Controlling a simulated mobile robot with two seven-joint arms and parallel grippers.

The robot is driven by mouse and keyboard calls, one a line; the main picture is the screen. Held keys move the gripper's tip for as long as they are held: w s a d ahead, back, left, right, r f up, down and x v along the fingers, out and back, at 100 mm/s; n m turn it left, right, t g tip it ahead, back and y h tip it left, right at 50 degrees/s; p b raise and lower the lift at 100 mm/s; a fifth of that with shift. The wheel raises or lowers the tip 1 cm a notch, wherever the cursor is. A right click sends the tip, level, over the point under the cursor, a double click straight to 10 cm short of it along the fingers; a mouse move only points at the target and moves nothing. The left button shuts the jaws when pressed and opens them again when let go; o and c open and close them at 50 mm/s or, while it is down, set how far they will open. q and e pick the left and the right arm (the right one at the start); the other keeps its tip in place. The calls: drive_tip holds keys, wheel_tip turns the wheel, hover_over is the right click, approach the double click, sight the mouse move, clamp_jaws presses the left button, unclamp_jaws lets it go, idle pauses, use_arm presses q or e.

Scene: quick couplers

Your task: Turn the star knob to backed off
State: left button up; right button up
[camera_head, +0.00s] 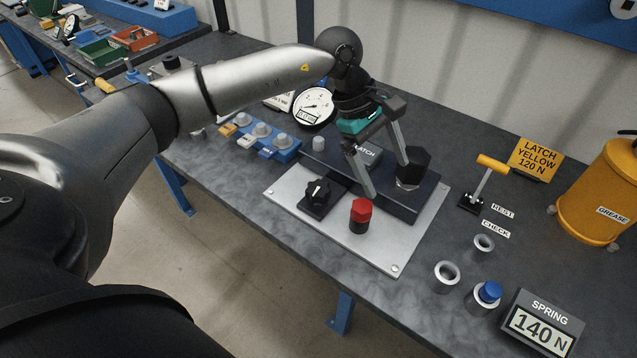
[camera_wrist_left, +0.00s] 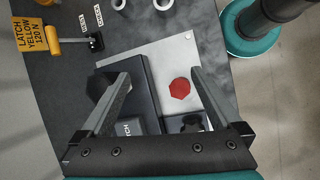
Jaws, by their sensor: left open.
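A black knob with a white pointer mark (camera_head: 317,190) sits on a small black base on the light metal plate (camera_head: 300,215). I cannot tell for certain that it is the star knob. A red hexagonal knob (camera_head: 360,208) stands to its right; it also shows in the left wrist view (camera_wrist_left: 180,88). A black hexagonal head (camera_head: 413,165) stands on the dark block (camera_head: 412,205). My left gripper (camera_head: 388,178) is open above the dark block, its fingers apart and apparently empty. In the left wrist view the black knob (camera_wrist_left: 191,122) is partly hidden by a finger.
A yellow-handled lever (camera_head: 485,172), a latch sign (camera_head: 535,158) and a yellow grease can (camera_head: 597,190) are on the right. Metal rings (camera_head: 447,274) and a spring display (camera_head: 542,325) are in front. A dial gauge (camera_head: 313,107) and blue block (camera_head: 262,140) stand behind left.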

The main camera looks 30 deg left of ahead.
sight(318, 188)
use_arm(q)
drive_tip(key=a+r+y, duration=0.2)
drive_tip(key=a+y, duration=0.3)
drive_tip(key=a, duration=0.9)
drive_tip(key=shift+m+g, duration=0.3)
drive_tip(key=shift+g, duration=0.1)
drive_tip(key=f, duration=1.5)
drive_tip(key=shift+d, duration=0.3)
drive_tip(key=shift+c, duration=0.2)
drive_tip(key=c, duration=1.3)
